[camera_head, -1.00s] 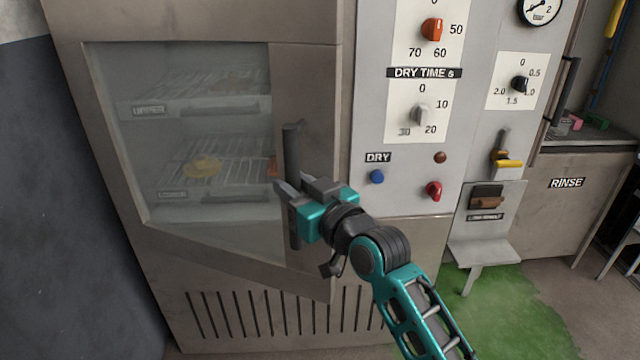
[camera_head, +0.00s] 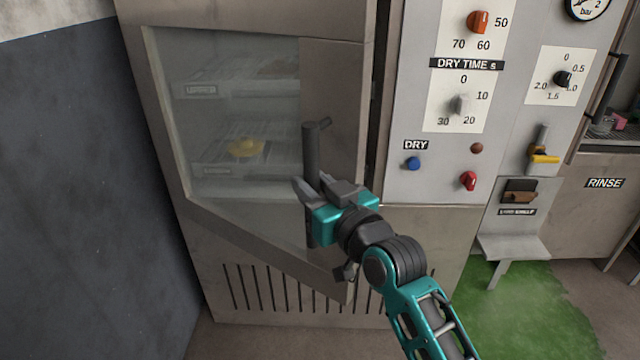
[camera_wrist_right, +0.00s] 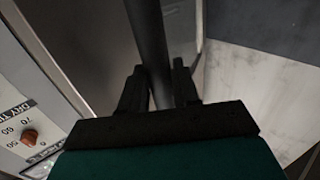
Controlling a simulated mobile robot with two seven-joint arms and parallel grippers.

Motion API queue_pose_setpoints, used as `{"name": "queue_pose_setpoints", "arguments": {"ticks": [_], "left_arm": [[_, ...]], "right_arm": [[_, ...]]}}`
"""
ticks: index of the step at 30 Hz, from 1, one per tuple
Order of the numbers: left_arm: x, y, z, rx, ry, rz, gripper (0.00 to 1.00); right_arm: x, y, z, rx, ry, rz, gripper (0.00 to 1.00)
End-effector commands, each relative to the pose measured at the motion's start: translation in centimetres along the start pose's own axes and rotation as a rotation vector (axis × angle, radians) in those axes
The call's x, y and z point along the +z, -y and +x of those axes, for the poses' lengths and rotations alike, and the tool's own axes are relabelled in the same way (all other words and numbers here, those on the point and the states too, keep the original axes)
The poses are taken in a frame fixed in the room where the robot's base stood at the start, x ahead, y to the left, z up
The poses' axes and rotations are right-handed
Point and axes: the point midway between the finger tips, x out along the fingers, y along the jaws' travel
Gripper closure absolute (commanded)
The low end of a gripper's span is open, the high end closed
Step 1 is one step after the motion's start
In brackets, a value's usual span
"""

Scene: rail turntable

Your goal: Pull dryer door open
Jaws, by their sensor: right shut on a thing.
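The dryer door (camera_head: 343,85) is a grey metal panel with a large glass window, in the left half of the head view. A dark gap shows along its right edge, so it looks slightly ajar. Its dark vertical bar handle (camera_head: 311,145) stands near that edge. My right gripper (camera_head: 312,192) is shut on the handle's lower part. In the right wrist view the handle (camera_wrist_right: 150,45) runs down between the two fingers (camera_wrist_right: 160,90); its lower end is hidden there. My left gripper is not in view.
A control panel (camera_head: 420,180) with knobs and a blue button (camera_head: 413,163) stands just right of the door. A small shelf (camera_head: 515,246) juts out below it. A dark blue wall (camera_head: 80,180) is at the left. A yellow object (camera_head: 246,147) lies on a rack behind the glass.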

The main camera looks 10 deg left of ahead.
Motion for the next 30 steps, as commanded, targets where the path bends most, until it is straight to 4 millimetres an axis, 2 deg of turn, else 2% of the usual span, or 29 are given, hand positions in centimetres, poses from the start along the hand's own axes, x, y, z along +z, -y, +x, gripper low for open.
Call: {"name": "queue_pose_setpoints", "arguments": {"ticks": [1, 8, 9, 15, 23, 26, 30], "left_arm": [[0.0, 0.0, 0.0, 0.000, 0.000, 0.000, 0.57], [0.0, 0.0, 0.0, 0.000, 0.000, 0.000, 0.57], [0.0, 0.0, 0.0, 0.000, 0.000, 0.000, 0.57], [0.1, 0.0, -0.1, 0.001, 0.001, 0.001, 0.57], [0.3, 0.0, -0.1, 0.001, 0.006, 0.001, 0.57], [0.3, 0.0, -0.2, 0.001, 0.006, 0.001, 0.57], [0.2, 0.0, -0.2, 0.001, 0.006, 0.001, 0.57]], "right_arm": [[-0.5, 0.8, 0.2, -0.013, -0.010, 0.003, 1.00], [-0.6, 0.8, 0.2, -0.013, -0.011, 0.003, 1.00], [-0.6, 0.8, 0.2, -0.014, -0.011, 0.003, 0.67], [-0.4, 0.6, 0.2, -0.010, -0.008, 0.002, 0.50], [-0.2, 0.4, -0.1, -0.006, -0.005, 0.001, 0.50], [-0.2, 0.3, -0.7, -0.005, -0.004, 0.001, 0.50], [-0.1, 0.3, -2.6, -0.006, -0.004, 0.000, 0.50]]}}
